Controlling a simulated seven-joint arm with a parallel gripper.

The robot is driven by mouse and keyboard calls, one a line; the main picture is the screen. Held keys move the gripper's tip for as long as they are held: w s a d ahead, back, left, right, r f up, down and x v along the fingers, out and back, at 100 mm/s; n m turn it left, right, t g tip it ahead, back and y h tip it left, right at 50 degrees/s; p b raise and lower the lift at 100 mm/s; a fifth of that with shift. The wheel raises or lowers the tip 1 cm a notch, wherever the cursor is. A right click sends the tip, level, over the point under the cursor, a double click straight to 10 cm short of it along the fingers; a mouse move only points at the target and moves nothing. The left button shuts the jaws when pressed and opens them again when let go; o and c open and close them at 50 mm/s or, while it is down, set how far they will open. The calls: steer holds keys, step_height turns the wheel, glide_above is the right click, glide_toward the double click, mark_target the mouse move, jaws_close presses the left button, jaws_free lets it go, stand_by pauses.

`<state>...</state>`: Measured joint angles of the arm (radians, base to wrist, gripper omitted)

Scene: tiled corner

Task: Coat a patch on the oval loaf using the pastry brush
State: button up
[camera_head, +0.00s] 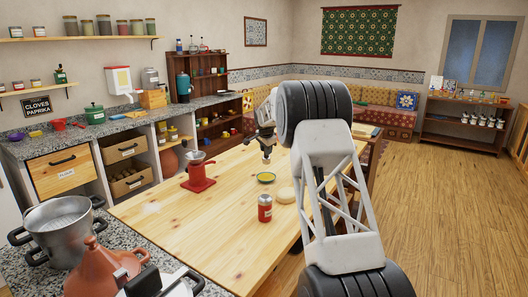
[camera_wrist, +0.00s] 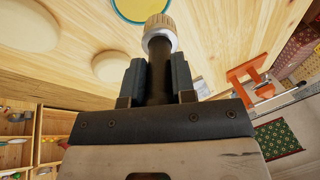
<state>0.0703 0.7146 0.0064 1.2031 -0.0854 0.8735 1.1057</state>
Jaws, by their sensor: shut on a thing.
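My gripper (camera_head: 266,133) is shut on the pastry brush, whose dark handle (camera_wrist: 158,78) sits between the two fingers in the wrist view. The brush's tan bristles (camera_head: 266,156) point down above the table, close to a yellow dish (camera_head: 266,177). The dish also shows at the top of the wrist view (camera_wrist: 140,8), right beside the bristles. A pale loaf (camera_head: 286,195) lies on the table to the right of the dish. The wrist view shows two pale rounded loaves, a nearer one (camera_wrist: 118,67) and a tan one (camera_wrist: 28,25). I cannot tell which is the oval one.
A red jar (camera_head: 265,208) stands in front of the dish. A red stand with a metal top (camera_head: 200,172) is at the left on the wooden table (camera_head: 190,235). The table's front left is clear. My arm hides the table's right part in the head view.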

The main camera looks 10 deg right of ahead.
steer(key=shift+f, duration=0.1)
steer(key=shift+f, duration=2.9)
steer(key=shift+f, duration=0.7)
stand_by(0.5)
steer(key=shift+r, duration=0.1)
steer(key=shift+r, duration=3.45)
steer(key=shift+s, duration=0.15)
steer(key=s+a+n+y, duration=0.1)
steer(key=s+a+n, duration=0.2)
steer(key=s, duration=0.6)
steer(key=s+a+r+n+g+y, duration=0.1)
steer(key=s+a+n, duration=0.2)
steer(key=s+n, duration=0.3)
steer(key=s+a+r+n+y, duration=0.1)
steer(key=s+a+n+y, duration=0.1)
steer(key=s, duration=1.1)
steer(key=shift+s+a+r+n, duration=0.25)
steer(key=shift+a+n, duration=0.35)
steer(key=shift+n, duration=0.6)
